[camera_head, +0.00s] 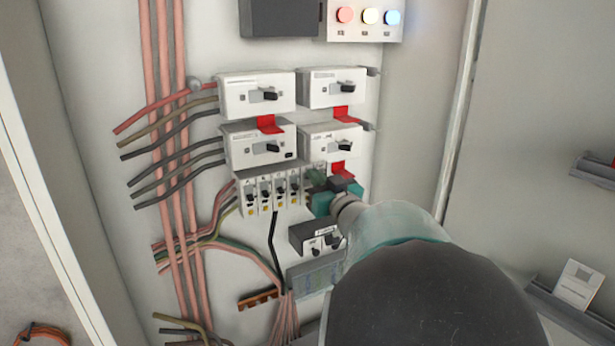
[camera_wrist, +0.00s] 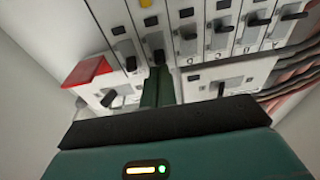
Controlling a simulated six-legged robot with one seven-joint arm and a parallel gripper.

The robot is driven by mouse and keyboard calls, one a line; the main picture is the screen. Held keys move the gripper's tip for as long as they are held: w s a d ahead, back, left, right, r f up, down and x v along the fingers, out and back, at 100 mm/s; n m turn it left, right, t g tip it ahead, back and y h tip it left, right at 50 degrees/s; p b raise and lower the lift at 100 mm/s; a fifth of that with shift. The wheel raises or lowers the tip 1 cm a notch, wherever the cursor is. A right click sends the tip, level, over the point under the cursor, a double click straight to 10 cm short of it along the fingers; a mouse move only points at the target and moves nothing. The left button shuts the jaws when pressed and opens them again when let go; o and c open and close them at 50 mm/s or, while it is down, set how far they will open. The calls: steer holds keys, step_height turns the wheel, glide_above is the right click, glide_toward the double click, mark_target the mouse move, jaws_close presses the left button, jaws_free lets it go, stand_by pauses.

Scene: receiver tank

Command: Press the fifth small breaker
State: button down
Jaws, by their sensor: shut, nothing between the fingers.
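A row of white small breakers with dark levers (camera_head: 265,190) sits below the large breakers in the head view. My gripper (camera_head: 317,178) is at the row's right end and hides the breakers there. The wrist view shows the row turned around, with several levers across the top (camera_wrist: 221,28). My gripper's green fingers (camera_wrist: 158,82) are together and empty. Their tips are at the lower end of one lever, the fifth small breaker (camera_wrist: 157,54) counting from the wire side. I cannot tell whether they touch it.
Large white breakers (camera_head: 257,94) with red tags (camera_head: 270,124) stand just above the row. A dark-topped two-switch block (camera_head: 316,238) lies below my gripper. Wires (camera_head: 185,180) run down the left. The cabinet's right wall (camera_head: 425,110) is close to my arm.

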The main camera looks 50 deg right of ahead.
steer(key=f+t, duration=0.1)
steer(key=f+t+h, duration=0.1)
steer(key=t, duration=0.1)
steer(key=shift+s+a, duration=0.1)
steer(key=shift+s, duration=0.05)
steer(key=shift+f, duration=0.1)
stand_by(0.4)
